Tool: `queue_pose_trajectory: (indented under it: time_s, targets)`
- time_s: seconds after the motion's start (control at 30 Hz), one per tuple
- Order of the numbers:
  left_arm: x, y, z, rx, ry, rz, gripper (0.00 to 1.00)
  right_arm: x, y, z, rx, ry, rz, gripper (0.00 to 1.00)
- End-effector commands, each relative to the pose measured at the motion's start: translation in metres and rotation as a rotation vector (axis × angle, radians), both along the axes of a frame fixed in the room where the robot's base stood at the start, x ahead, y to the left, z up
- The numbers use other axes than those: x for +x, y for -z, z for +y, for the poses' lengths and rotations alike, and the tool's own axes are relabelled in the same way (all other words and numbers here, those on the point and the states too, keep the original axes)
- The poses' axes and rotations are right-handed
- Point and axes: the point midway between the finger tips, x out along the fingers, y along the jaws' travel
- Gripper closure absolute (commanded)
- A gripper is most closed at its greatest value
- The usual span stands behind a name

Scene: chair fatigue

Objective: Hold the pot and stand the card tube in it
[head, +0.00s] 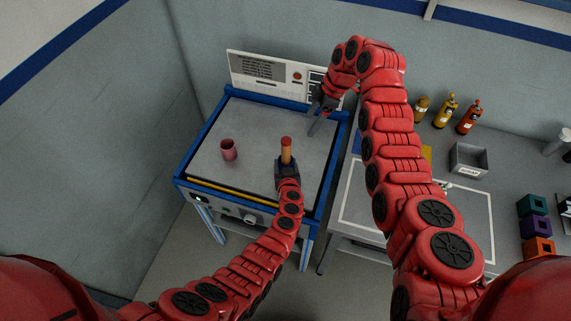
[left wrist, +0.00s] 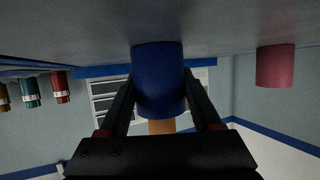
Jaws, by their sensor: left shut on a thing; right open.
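My left gripper (head: 288,166) is shut on a blue pot (left wrist: 158,80) that stands on the grey bench top. The left wrist view is upside down. In it, the orange-tan card tube (left wrist: 161,126) comes out past the pot's rim, so it appears to stand in the pot. In the head view the tube (head: 286,151) is upright with a reddish top, and the gripper mostly hides the pot. How deep the tube sits cannot be seen. My right gripper (head: 316,122) is open and empty, above the bench to the right of and beyond the tube.
A pink cup (head: 229,149) stands on the blue-framed bench (head: 205,166), left of the tube; it also shows in the left wrist view (left wrist: 275,66). A control panel (head: 265,72) stands at the back. Bottles (head: 446,110), a grey bin (head: 469,159) and coloured blocks (head: 536,226) are on the right.

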Motion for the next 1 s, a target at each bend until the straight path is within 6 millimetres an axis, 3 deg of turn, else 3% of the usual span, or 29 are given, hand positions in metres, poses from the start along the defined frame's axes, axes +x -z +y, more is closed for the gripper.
queue_pose_trajectory:
  time_s: [0.33,0.37,0.53,1.0]
  targets:
    - [0.000,0.000,0.000,0.000,0.000,0.000,0.91,0.000,-0.005,-0.002,0.000,0.000,0.001,0.23]
    - [0.000,0.000,0.000,0.000,0.000,-0.001,0.33,0.000,-0.005,-0.002,0.000,0.000,0.001,0.23]
    - [0.000,0.000,0.000,0.000,0.000,0.000,0.03,0.000,-0.005,-0.002,0.000,0.000,0.001,0.23]
    - [-0.010,-0.003,-0.001,-0.001,0.001,-0.003,0.00,0.000,-0.005,-0.002,0.000,0.000,0.000,0.23]
